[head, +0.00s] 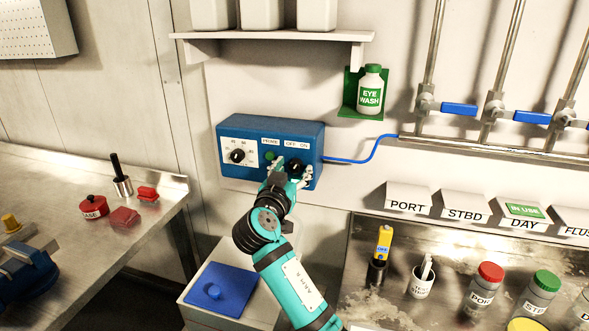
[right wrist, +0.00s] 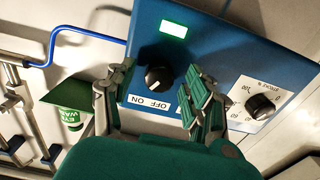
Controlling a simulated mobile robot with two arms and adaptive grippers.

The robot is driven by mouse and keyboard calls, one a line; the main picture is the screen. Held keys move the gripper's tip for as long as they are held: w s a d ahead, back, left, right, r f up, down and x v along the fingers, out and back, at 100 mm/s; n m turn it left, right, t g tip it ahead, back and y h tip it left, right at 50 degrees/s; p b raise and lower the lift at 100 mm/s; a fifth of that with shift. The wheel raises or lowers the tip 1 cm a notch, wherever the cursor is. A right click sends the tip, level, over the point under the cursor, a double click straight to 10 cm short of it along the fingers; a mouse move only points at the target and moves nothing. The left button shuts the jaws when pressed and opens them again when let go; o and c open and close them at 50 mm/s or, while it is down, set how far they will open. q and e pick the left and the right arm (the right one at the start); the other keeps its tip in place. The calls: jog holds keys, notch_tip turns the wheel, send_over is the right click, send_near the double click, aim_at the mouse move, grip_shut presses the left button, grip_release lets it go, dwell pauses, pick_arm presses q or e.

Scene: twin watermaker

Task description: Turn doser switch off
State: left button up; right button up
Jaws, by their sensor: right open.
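The blue doser box (head: 228,134) is on the wall in the middle of the head view. Its black OFF/ON switch knob (head: 295,166) is at the box's lower right, and it also shows in the right wrist view (right wrist: 158,77) beside its upside-down OFF ON label. I cannot tell for sure which word the knob points to. My right gripper (head: 289,172) is open at the box front, with one finger on each side of the knob. In the right wrist view the fingers (right wrist: 160,92) look apart from the knob. My left gripper is out of view.
A lit green lamp (right wrist: 174,29) and a scaled dial (right wrist: 261,105) are on the box. A green PRIME button (head: 269,156) is close to one finger. An eye wash bottle (head: 371,92) and a blue hose (head: 352,160) are to the right. Benches stand on both sides.

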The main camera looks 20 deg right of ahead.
jog(key=shift+c, duration=1.3)
grip_shut()
jog(key=shift+n, duration=0.3)
jog(key=n+p, duration=0.1)
jog(key=n, duration=0.3)
jog(key=shift+r+n+p, duration=0.15)
jog(key=shift+n+p, duration=0.15)
jog(key=n+p, duration=0.1)
jog(key=n, duration=0.2)
jog(key=shift+r+n+p, duration=0.1)
jog(key=shift+n+p, duration=1)
jog(key=shift+n, duration=0.7)
